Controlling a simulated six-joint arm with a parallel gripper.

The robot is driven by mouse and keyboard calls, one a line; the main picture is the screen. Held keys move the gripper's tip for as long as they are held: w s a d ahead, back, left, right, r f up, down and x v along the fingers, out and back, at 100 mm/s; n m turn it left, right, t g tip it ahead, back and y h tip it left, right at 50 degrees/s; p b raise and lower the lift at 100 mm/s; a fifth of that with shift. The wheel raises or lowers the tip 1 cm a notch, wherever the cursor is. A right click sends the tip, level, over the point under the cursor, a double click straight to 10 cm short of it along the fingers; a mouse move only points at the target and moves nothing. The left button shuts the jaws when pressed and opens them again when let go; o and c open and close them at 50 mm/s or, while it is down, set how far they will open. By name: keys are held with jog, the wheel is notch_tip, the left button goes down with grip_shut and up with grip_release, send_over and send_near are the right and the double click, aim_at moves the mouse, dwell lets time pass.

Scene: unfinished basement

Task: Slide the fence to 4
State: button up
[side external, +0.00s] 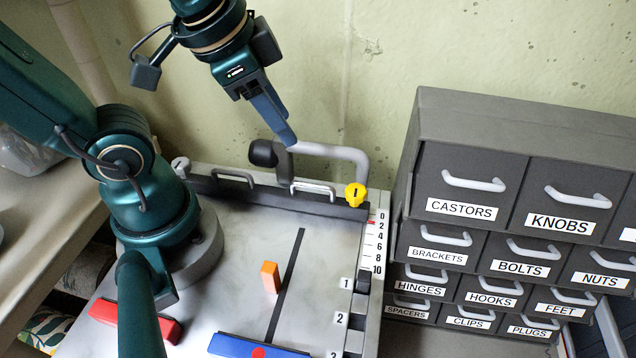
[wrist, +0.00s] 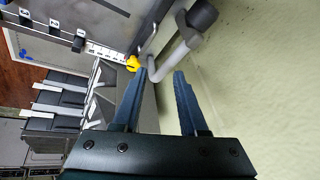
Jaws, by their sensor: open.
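A dark bar with two handles, which looks like the fence (side external: 270,190), lies across the back of the grey board. A yellow knob (side external: 356,194) sits at its right end, near the 0 of a printed scale (side external: 378,242) running 0 to 10. A small red mark shows on the scale near 2. The yellow knob also shows in the wrist view (wrist: 133,63), left of the fingertips. My gripper (side external: 287,142) is open and empty, above and behind the back of the board, apart from the fence. The wrist view shows a gap between its fingers (wrist: 162,74).
A light grey bent pipe (side external: 345,153) with a black end stands behind the board. An orange block (side external: 270,277), a red bar (side external: 135,320) and a blue bar (side external: 258,346) are on the board. A labelled drawer cabinet (side external: 520,125) stands to the right.

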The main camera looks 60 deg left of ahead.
aim_at(314, 184)
jog(key=shift+w+d+f+m+g+y, duration=0.25)
jog(key=shift+w+f+m+g, duration=0.5)
jog(key=shift+f, duration=1)
jog(key=shift+w+d+f+m+g+y, duration=0.1)
jog(key=shift+w+d+f+m+g, duration=0.35)
jog(key=shift+f+m, duration=1)
jog(key=shift+w+d+f+m+g+y, duration=0.2)
jog(key=shift+w+f+m+g, duration=0.4)
jog(key=shift+f, duration=1.5)
grip_shut()
jog(key=shift+w, duration=0.1)
